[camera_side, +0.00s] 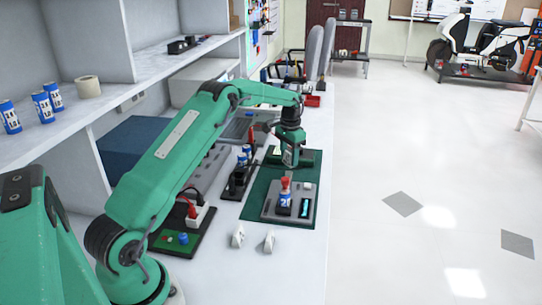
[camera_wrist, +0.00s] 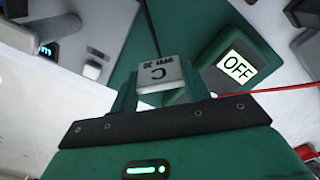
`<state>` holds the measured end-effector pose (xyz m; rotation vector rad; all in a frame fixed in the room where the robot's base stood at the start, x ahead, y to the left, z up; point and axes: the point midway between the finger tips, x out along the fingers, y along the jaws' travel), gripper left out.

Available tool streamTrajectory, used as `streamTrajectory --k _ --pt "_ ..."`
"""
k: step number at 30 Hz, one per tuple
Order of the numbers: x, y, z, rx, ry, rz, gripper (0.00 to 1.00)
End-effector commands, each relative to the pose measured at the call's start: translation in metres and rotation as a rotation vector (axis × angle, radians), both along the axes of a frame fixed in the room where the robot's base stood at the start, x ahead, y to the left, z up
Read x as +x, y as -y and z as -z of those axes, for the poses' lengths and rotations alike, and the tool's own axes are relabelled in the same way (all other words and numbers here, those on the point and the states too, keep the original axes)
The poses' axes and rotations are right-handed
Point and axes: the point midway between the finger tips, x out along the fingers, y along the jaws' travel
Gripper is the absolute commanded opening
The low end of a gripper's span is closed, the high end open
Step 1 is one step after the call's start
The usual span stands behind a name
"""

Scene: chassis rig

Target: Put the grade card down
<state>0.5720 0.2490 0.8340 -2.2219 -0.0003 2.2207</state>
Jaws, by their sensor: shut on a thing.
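The grade card (camera_wrist: 165,74) is a small white plate with a dark letter C and a line of text, upside down in the wrist view. My gripper (camera_wrist: 160,92) is shut on it, with one green finger on each side. In the side view my gripper (camera_side: 289,163) points down over the green mat (camera_side: 257,214), behind the grey tray. The card is too small there to make out clearly. I cannot tell whether it touches anything below.
A green unit (camera_wrist: 240,62) reading OFF is right of the card, with a red lead nearby. Two small white pieces (camera_side: 253,239) stand at the bench front. A red-and-white block (camera_side: 196,212) is on the left.

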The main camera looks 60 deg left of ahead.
Motion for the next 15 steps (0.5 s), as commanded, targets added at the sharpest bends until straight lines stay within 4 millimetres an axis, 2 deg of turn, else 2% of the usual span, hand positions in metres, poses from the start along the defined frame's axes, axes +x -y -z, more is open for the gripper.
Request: streamTrajectory --k 10,15 --pt "-0.001 0.001 0.033 -0.001 -0.002 0.0 0.25" --pt "-0.001 0.001 0.04 0.0 -0.001 0.0 0.25"
